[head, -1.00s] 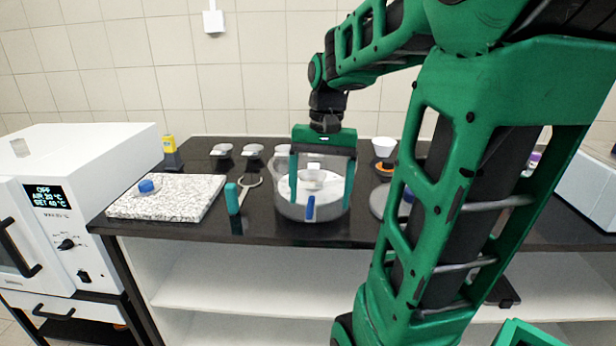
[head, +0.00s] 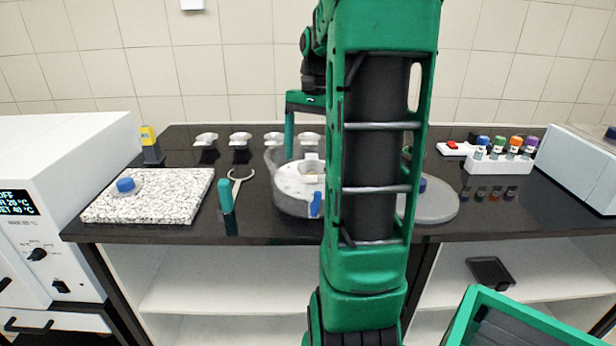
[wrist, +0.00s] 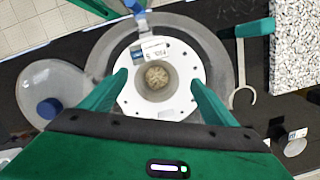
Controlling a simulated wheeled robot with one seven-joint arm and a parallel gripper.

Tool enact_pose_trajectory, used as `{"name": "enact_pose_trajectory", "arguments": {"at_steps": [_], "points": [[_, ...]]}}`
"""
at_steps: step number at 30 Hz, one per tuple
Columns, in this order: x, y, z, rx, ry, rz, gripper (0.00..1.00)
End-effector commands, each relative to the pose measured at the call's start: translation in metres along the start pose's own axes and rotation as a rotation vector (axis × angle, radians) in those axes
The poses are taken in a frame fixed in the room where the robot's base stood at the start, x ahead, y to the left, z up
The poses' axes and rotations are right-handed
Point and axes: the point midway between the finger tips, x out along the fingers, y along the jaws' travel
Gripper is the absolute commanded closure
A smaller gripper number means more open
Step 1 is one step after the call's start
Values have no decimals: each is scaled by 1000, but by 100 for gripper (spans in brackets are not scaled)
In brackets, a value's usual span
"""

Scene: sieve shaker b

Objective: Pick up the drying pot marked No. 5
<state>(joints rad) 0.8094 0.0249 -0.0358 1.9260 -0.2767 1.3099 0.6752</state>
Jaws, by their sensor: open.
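In the wrist view a small round pot (wrist: 157,80) with light brown grainy contents stands on a white perforated plate (wrist: 185,62) inside a clear round bowl (wrist: 225,60). A white printed tag lies at the pot's far edge; I cannot read its number surely. My gripper (wrist: 158,84) is open and empty, with one finger on each side of the pot and visible gaps to it. In the head view the bowl (head: 297,203) and pot (head: 311,168) are partly hidden by my arm; only the gripper's left finger shows there, above the bowl's back part.
A clear lid with a blue knob (head: 437,203) lies right of the bowl. Green-handled tongs (head: 226,196) and a speckled slab (head: 165,200) are to the left. Several small pots (head: 240,140) stand behind. A bottle rack (head: 497,160) is at the right.

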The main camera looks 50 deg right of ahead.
Motion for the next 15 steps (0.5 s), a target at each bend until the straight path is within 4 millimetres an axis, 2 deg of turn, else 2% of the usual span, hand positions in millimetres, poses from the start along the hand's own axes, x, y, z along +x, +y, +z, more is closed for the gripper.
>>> {"name": "enact_pose_trajectory", "arguments": {"at_steps": [4, 10, 15], "points": [[10, 1, 0, 2, -2, 1, 19], [38, 3, -2, 1, -3, 1, 19], [52, 2, -2, 1, -1, 1, 19]]}}
